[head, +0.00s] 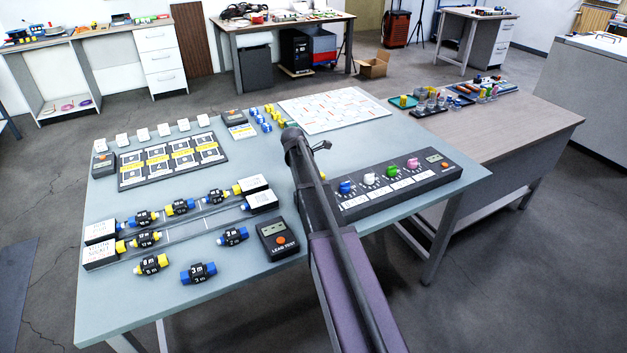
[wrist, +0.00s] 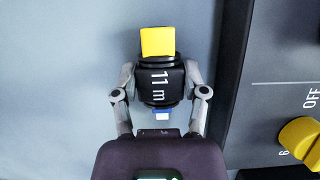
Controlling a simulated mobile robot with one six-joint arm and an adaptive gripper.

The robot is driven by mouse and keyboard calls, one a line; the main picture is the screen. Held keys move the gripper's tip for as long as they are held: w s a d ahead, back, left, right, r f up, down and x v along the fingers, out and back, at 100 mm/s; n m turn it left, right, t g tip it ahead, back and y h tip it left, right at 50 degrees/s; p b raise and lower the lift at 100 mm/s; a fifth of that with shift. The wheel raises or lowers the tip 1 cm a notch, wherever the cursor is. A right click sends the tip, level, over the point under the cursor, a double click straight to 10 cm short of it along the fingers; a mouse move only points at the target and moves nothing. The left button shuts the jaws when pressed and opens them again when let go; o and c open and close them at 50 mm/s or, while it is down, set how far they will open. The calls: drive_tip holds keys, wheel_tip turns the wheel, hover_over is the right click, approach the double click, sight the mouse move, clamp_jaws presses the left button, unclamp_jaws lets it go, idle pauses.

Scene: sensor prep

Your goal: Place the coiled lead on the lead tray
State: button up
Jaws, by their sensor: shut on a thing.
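In the wrist view my gripper (wrist: 160,88) is shut on a black coiled lead (wrist: 162,92) marked "11 m", with a yellow plug at one end and a blue and white tip at the other. Its fingers press on both sides of the coil. Plain blue-grey tabletop shows around it; I cannot tell its height. More coiled leads, such as the "3 m" one (head: 198,272), lie at the table's front left. I cannot tell which surface is the lead tray.
The control panel (head: 390,188) with coloured knobs is close right of my gripper; its edge shows in the wrist view (wrist: 262,80). A lead tester (head: 277,239), white end boxes (head: 100,253), a switch board (head: 172,161) and a white chart (head: 335,108) occupy the table.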

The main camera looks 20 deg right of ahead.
clamp_jaws()
drive_tip(key=shift+r, duration=0.2)
wheel_tip(320, 180, up, 10)
drive_tip(key=p, duration=1)
drive_tip(key=shift+f, duration=0.2)
drive_tip(key=shift+a, duration=0.15)
idle(0.4)
